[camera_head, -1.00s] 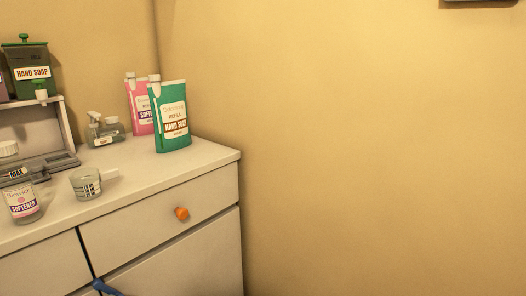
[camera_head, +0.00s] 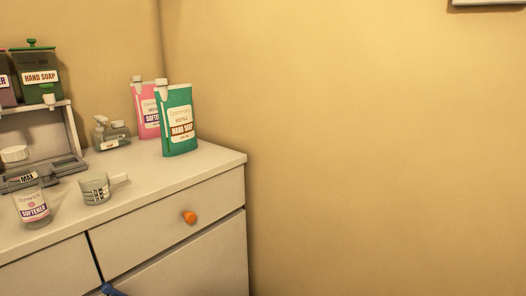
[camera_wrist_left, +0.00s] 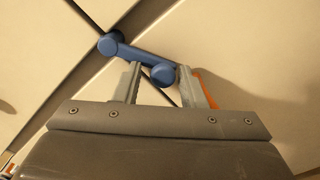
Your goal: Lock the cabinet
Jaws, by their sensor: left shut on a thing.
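The white cabinet (camera_head: 205,228) stands at the left in the head view, with a drawer (camera_head: 160,232) and a door below it. A blue latch handle (camera_wrist_left: 137,52) shows in the left wrist view, lying across the dark gap between the cabinet fronts. The left gripper is outside the head view. My right gripper is in neither view.
On the cabinet top stand a green hand soap refill (camera_head: 178,122), a pink softener refill (camera_head: 148,108), a softener jar (camera_head: 32,206), a measuring cup (camera_head: 95,188) and a dispenser rack (camera_head: 72,135). An orange knob (camera_head: 189,217) sticks out of the drawer.

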